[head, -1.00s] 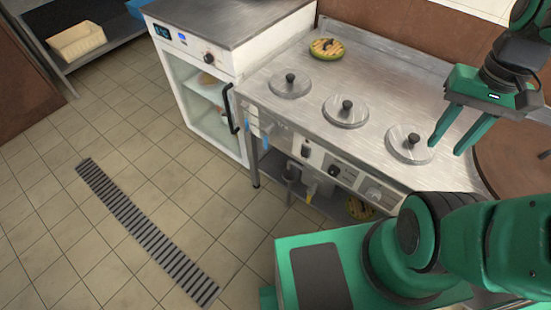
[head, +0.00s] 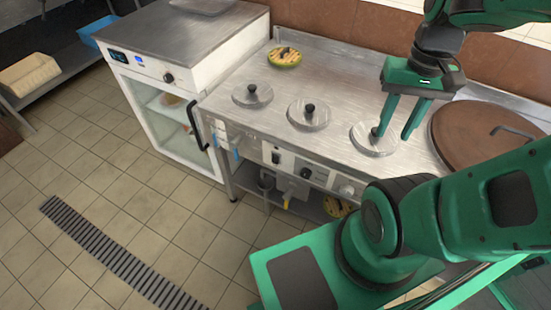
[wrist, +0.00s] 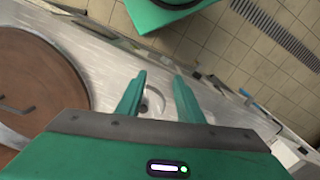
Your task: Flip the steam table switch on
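The steel steam table (head: 330,75) has three round lidded wells in a row on top. Its front control panel (head: 318,172) carries a small dark switch (head: 276,157) at the left, with a dark knob (head: 306,172) and a pale knob (head: 346,189) to its right. The switch's position is too small to read. My gripper (head: 391,137) is open and empty, pointing down over the rightmost lid (head: 366,145). It is to the right of the switch and higher. In the wrist view my gripper (wrist: 158,95) shows its two fingers apart, with part of a lid between them.
A white glass-door cabinet (head: 165,110) with a black handle stands left of the table. A large brown round lid (head: 480,135) lies at the table's right. A green-and-yellow round item (head: 284,58) sits at the back. The tiled floor in front has a drain grate (head: 115,255).

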